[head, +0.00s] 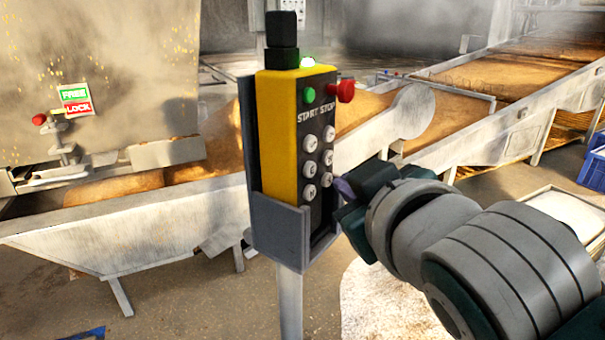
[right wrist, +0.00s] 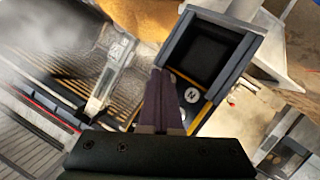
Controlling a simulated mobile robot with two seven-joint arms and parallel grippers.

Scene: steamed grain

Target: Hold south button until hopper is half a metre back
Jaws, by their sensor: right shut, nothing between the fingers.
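The yellow and black control pendant (head: 283,140) sits upright in a grey holder on a post in the head view. Its face has a green start button (head: 308,95), a red stop button (head: 346,91) and several round grey buttons (head: 310,143) with letters too small to read. My right gripper (head: 343,188) is shut and empty, its tips close to the lower right buttons; I cannot tell whether they touch. In the right wrist view the shut fingers (right wrist: 160,98) are beside a button marked N (right wrist: 192,95). A large steel hopper-like body (head: 110,75) stands at the left. My left gripper is out of view.
A green FREE and red LOCK sign (head: 75,98) is on the steel body. A metal trough (head: 130,235) holds orange-brown grain behind the pendant. A sloping conveyor (head: 500,130) runs to the back right. A blue crate (head: 594,165) is at the right edge. Steam hangs at the back.

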